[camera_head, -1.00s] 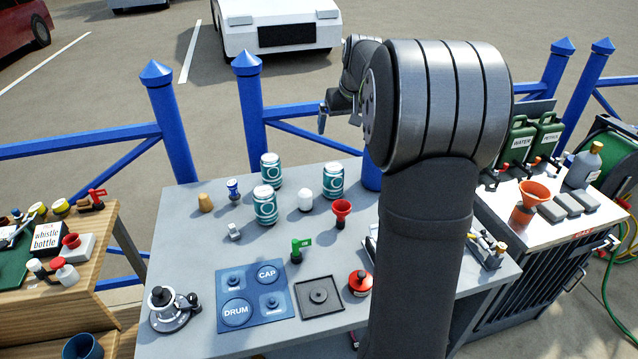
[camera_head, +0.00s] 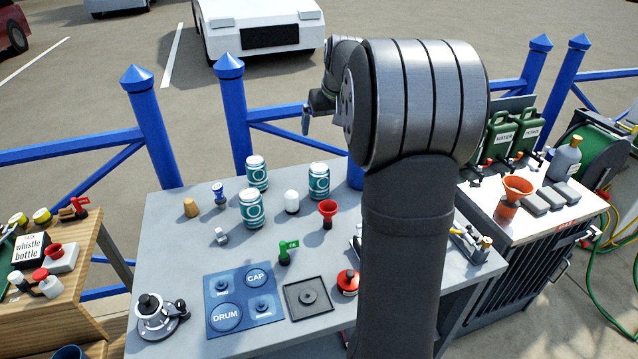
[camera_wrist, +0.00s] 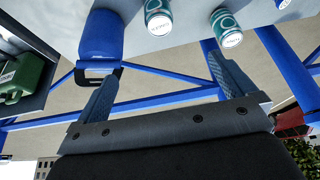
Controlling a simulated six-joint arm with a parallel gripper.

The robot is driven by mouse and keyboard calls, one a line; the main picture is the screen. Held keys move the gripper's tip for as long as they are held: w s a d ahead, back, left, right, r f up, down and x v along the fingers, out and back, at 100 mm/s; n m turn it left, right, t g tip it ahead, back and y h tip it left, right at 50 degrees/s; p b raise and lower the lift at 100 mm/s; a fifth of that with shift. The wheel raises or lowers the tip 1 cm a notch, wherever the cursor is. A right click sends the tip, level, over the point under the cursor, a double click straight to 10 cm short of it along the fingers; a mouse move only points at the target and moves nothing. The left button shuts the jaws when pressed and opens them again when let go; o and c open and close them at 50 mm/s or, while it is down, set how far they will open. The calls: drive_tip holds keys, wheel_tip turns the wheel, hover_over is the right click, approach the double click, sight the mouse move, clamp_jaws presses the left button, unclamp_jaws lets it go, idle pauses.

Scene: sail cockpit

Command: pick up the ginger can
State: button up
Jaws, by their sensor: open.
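Three teal-and-white cans stand upright on the grey table: a back one (camera_head: 257,173), a front one (camera_head: 251,208) and a right one (camera_head: 319,181). Their lettering is too small to read, so I cannot tell which is the ginger can. My gripper (camera_head: 312,112) is beyond the table's far side, above and behind the cans, partly hidden by my arm. In the wrist view my gripper (camera_wrist: 163,88) is open with nothing between its fingers.
A blue container (camera_wrist: 101,38) stands near the cans, mostly hidden by my arm in the head view. A blue fence (camera_head: 235,110) runs behind the table.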

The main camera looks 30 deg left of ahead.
drive_tip(key=c, duration=0.3)
drive_tip(key=n+g+h, duration=0.2)
drive_tip(key=n+g, duration=0.1)
drive_tip(key=n, duration=0.4)
approach(319, 167)
drive_tip(key=f, duration=0.6)
drive_tip(key=a+f, duration=0.1)
drive_tip(key=f, duration=0.2)
drive_tip(key=shift+f, duration=0.15)
drive_tip(key=shift+w+a+f, duration=0.1)
drive_tip(key=shift+f, duration=1.25)
drive_tip(key=shift+w+a+f, duration=0.1)
drive_tip(key=shift+w+f, duration=0.05)
drive_tip(key=shift+f, duration=1.15)
